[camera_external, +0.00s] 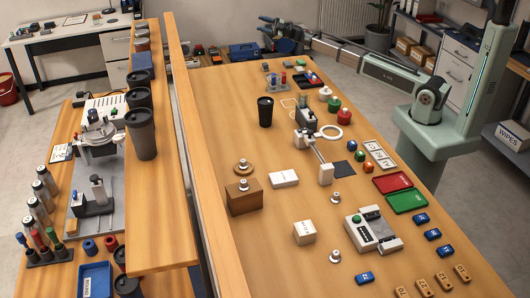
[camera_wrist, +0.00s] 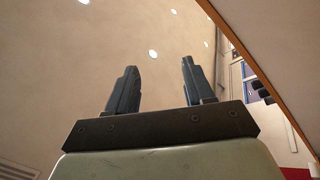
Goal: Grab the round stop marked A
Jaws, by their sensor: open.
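Several small silver round knobbed pieces look like round stops, but I cannot read a letter A on any. My gripper (camera_wrist: 155,85) is open and empty in the wrist view, facing a pale surface with round lights. In the external view my arm reaches left across the table's far end, well away from the stops, and the gripper (camera_external: 268,35) is small there.
A black cup (camera_external: 265,111), a white box (camera_external: 304,232), a grey device with a green button (camera_external: 372,232), and red (camera_external: 393,182) and green (camera_external: 406,200) trays are nearby. A raised wooden ledge (camera_external: 200,150) borders the left side.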

